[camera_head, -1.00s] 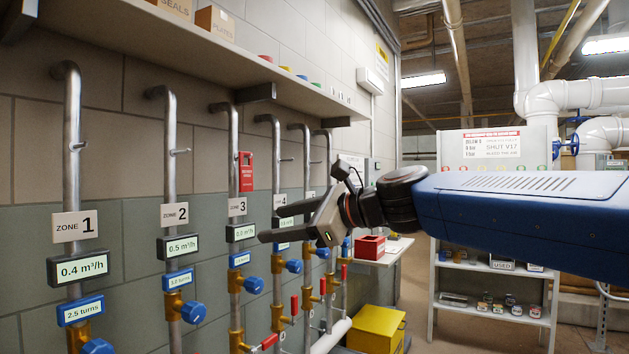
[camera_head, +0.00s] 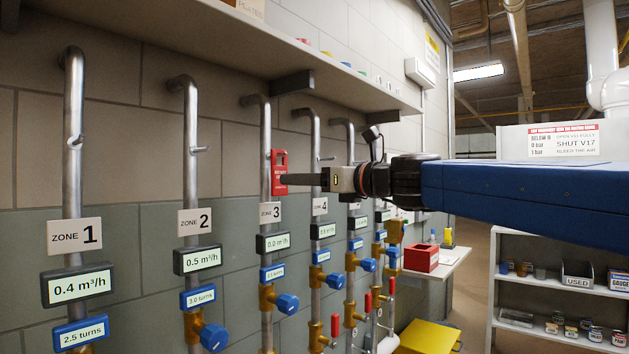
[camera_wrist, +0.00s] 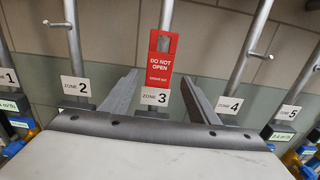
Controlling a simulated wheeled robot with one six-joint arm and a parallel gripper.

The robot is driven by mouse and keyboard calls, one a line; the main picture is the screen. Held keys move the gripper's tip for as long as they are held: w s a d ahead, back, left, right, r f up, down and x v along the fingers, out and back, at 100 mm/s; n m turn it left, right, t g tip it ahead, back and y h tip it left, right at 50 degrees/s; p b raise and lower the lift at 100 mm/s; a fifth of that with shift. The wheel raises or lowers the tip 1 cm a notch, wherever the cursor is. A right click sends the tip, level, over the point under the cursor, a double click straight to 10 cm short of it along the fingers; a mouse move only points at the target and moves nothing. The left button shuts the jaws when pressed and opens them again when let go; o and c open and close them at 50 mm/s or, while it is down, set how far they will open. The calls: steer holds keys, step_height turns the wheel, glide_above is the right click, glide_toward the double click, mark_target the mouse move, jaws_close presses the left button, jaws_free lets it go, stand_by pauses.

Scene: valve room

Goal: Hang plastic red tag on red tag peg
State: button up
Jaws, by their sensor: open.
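The red tag (camera_head: 280,172) hangs upright on the zone 3 pipe, just above the white ZONE 3 plate. In the wrist view the red tag (camera_wrist: 160,60) reads "DO NOT OPEN" and has a hole at its top; a peg behind it is hard to make out. My gripper (camera_head: 283,182) is level with the tag, its fingers pointing left at it. In the wrist view my gripper (camera_wrist: 159,78) is open, with one finger on each side of the tag's lower part. I cannot tell whether a finger touches it.
Bare pegs stick out of the zone 1 pipe (camera_head: 75,180) and zone 2 pipe (camera_head: 190,125). Valves with blue knobs (camera_head: 287,303) sit below. A shelf (camera_head: 270,45) runs above. A red box (camera_head: 421,257) stands on a side table at right.

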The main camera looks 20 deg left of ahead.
mark_target(281, 173)
steer(key=shift+x, duration=4.2)
steer(key=c, duration=1)
steer(key=shift+r, duration=0.65)
steer(key=shift+d, duration=0.1)
steer(key=shift+v, duration=3.65)
